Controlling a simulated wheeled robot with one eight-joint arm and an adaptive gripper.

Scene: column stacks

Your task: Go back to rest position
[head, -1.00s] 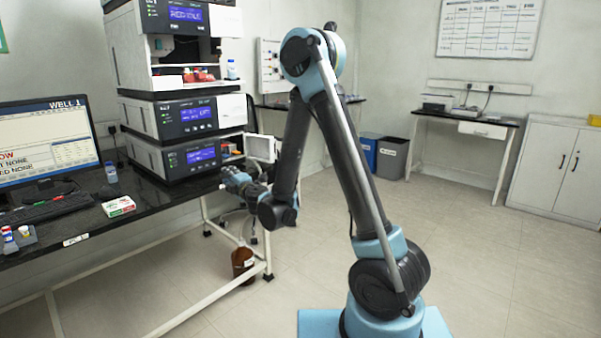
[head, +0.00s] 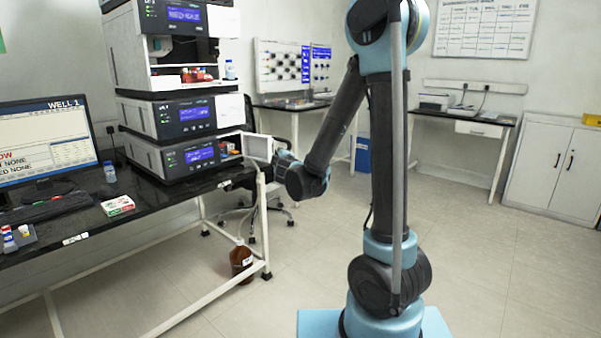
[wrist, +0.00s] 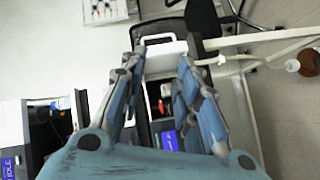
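My arm stands upright in the middle of the head view, with its forearm slanting down to the left. My gripper is mostly hidden behind my wrist there, close to the right end of the instrument stack (head: 165,105). In the wrist view my gripper (wrist: 160,72) has its two blue fingers spread apart, with nothing seen held between them. The open white door (head: 258,148) of the lowest stack unit is just left of my gripper in the head view. It shows beyond the fingertips in the wrist view (wrist: 160,46).
The black bench (head: 150,212) carries the stack, a monitor (head: 45,140), a small box (head: 117,205) and bottles. A brown bottle (head: 241,259) stands on the floor by the bench leg. A black chair (head: 275,195) is behind my wrist. The floor on the right is clear.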

